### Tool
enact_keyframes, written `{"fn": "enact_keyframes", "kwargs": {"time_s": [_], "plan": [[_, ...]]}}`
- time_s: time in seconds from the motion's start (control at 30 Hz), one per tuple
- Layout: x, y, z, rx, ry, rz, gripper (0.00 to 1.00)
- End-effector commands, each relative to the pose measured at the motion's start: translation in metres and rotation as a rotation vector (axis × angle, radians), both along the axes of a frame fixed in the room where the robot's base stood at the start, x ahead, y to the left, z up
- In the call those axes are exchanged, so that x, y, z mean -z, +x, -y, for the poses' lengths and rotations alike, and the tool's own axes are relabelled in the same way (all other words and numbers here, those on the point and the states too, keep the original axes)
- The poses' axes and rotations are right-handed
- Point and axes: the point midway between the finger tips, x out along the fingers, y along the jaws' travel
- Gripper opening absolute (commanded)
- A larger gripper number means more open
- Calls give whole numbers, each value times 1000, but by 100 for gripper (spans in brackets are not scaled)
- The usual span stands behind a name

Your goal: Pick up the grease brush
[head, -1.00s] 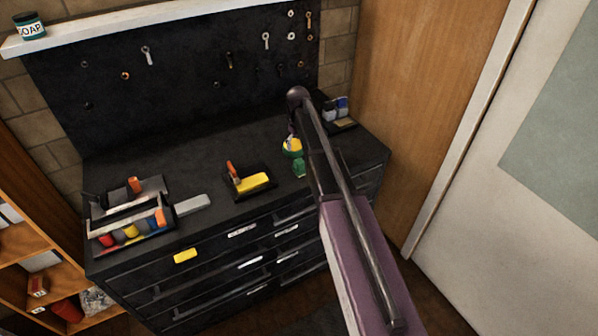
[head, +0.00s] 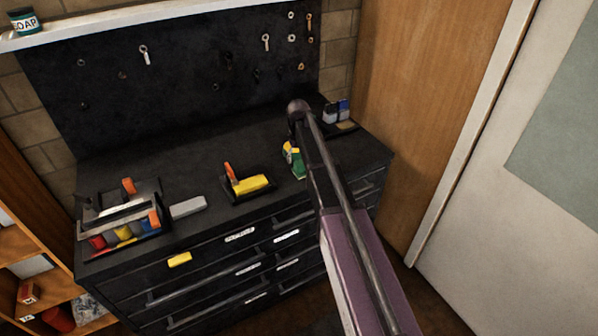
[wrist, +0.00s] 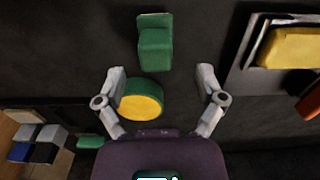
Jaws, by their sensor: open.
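My gripper (wrist: 162,72) is open and empty over the dark bench top (head: 150,165). In the wrist view a round green piece with a yellow top (wrist: 141,103) lies between the fingers, nearer the left one. A green block with a raised back (wrist: 154,43) lies just beyond the fingertips. In the head view this green and yellow pair (head: 297,163) shows left of my arm, which hides my gripper. I see no clear bristles, so I cannot tell which thing is the grease brush.
A black tray (head: 262,187) with a yellow block and an orange piece lies left of the pair. Further left are a grey block (head: 188,207) and a tool caddy (head: 101,251). A small holder (head: 345,127) stands at the back right, near the wooden door (head: 420,70).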

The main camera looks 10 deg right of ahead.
Motion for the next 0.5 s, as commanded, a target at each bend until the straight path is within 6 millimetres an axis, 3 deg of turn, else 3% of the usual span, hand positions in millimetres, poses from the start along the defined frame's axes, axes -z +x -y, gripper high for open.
{"fn": "enact_keyframes", "kwargs": {"time_s": [0.5], "plan": [[12,1,2,1,0,0,89]]}}
